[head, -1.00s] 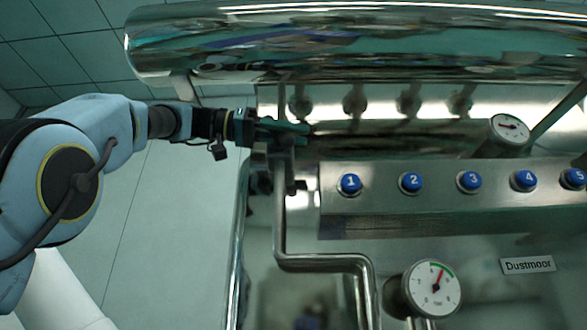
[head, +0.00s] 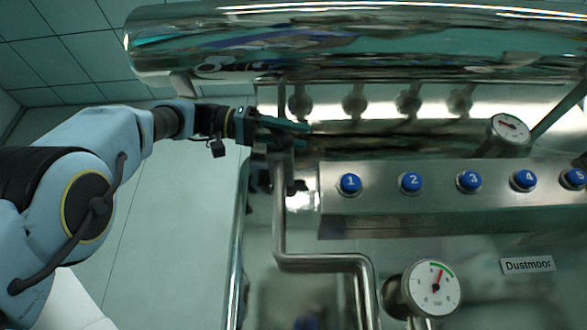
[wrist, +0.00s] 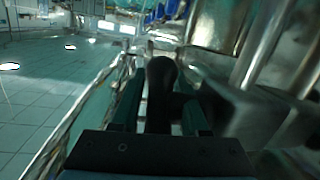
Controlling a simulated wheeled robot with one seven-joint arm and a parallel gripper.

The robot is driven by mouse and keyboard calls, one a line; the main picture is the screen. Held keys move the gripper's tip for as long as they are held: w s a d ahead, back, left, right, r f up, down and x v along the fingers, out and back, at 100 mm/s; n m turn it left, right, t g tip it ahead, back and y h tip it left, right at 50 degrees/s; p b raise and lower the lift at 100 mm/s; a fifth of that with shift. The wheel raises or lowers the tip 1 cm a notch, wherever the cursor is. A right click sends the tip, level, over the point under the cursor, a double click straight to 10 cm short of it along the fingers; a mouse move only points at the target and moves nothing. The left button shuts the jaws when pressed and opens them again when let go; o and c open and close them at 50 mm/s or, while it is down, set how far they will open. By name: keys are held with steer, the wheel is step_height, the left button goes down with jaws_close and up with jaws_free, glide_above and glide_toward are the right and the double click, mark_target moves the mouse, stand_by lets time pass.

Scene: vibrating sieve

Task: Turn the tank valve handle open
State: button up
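The tank valve sits on the vertical steel pipe (head: 279,230) at the left end of the button panel, seen in the head view. My gripper (head: 300,132) reaches in from the left at the valve, with its dark green fingers pointing right. In the wrist view, the dark valve handle (wrist: 166,78) stands between the two fingers of my gripper (wrist: 165,105). The fingers look spread, with a narrow gap beside the handle's lower part. Contact with the handle is too dark to make out. In the head view, the gripper and dark fittings partly hide the handle.
A steel panel with several numbered blue buttons (head: 411,181) lies right of the valve. A large shiny cylinder (head: 350,40) runs above. Gauges (head: 433,288) stand at lower and upper right. Open tiled floor (wrist: 40,105) lies left of the machine.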

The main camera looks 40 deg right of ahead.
mark_target(271, 131)
steer(key=shift+o, duration=0.8)
steer(key=shift+v, duration=3.8)
steer(key=shift+f, duration=0.1)
